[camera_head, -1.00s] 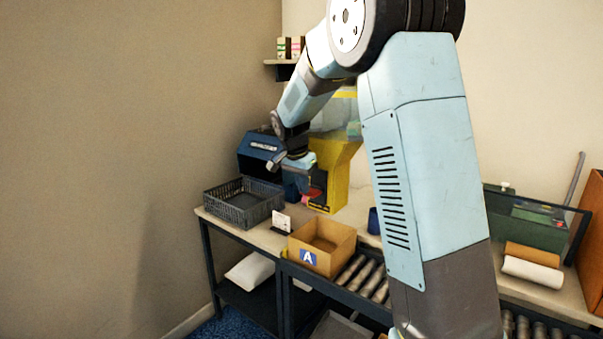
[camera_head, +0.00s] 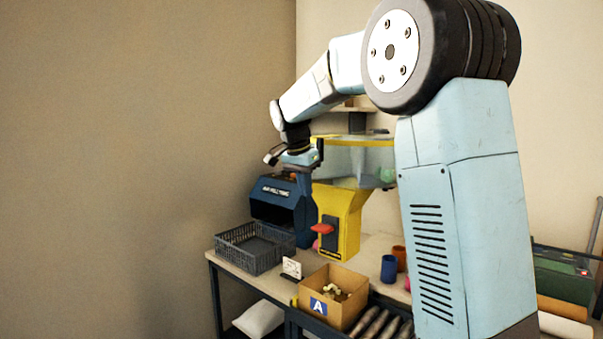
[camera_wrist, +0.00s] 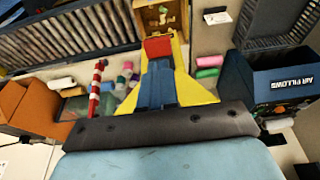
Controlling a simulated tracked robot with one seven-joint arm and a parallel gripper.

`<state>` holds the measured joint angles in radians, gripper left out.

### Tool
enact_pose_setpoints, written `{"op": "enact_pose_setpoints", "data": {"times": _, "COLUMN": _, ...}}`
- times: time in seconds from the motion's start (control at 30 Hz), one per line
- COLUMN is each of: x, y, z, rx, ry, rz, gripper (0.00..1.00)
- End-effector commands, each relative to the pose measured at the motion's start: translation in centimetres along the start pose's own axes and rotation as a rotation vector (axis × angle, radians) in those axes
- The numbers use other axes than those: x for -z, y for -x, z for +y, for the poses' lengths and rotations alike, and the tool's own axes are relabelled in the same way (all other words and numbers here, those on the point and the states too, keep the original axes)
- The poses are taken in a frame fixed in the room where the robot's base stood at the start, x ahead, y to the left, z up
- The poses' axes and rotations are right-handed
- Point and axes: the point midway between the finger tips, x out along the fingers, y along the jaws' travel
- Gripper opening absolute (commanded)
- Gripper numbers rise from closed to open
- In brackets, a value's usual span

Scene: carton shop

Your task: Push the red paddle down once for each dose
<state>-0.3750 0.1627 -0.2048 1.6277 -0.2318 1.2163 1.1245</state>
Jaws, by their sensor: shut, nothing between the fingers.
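The yellow dispenser (camera_head: 350,205) stands on the bench with a clear hopper (camera_head: 352,160) above it. Its red paddle (camera_head: 323,228) sticks out at the front; it also shows in the wrist view (camera_wrist: 158,47). The open carton marked A (camera_head: 322,300) stands on the bench in front and below, with pale pieces (camera_head: 336,291) inside. My gripper (camera_head: 304,186) is shut and empty, pointing down, higher than the paddle and apart from it. In the wrist view my gripper (camera_wrist: 157,68) covers part of the dispenser.
A dark mesh basket (camera_head: 254,247) and a blue air pillow machine (camera_head: 283,208) stand left of the dispenser. A small white card (camera_head: 291,268) stands beside the carton. Blue (camera_head: 388,268) and orange-brown (camera_head: 399,257) cups stand to the right. Rollers (camera_head: 380,325) run beside the carton.

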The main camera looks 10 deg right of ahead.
Motion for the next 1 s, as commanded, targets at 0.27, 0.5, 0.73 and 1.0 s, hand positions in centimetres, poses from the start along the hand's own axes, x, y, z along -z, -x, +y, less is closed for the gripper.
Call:
{"op": "enact_pose_setpoints", "data": {"times": 0.27, "x": 0.4, "y": 3.6, "z": 0.0, "rx": 0.000, "ry": -0.005, "rz": 0.001, "gripper": 0.00}}
{"op": "enact_pose_setpoints", "data": {"times": 0.5, "x": 0.6, "y": 4.4, "z": 0.1, "rx": -0.001, "ry": -0.007, "rz": 0.001, "gripper": 0.00}}
{"op": "enact_pose_setpoints", "data": {"times": 0.73, "x": 0.6, "y": 4.4, "z": 0.1, "rx": -0.001, "ry": -0.008, "rz": 0.001, "gripper": 0.00}}
{"op": "enact_pose_setpoints", "data": {"times": 1.0, "x": 0.6, "y": 4.4, "z": 0.1, "rx": -0.001, "ry": -0.008, "rz": 0.001, "gripper": 0.00}}
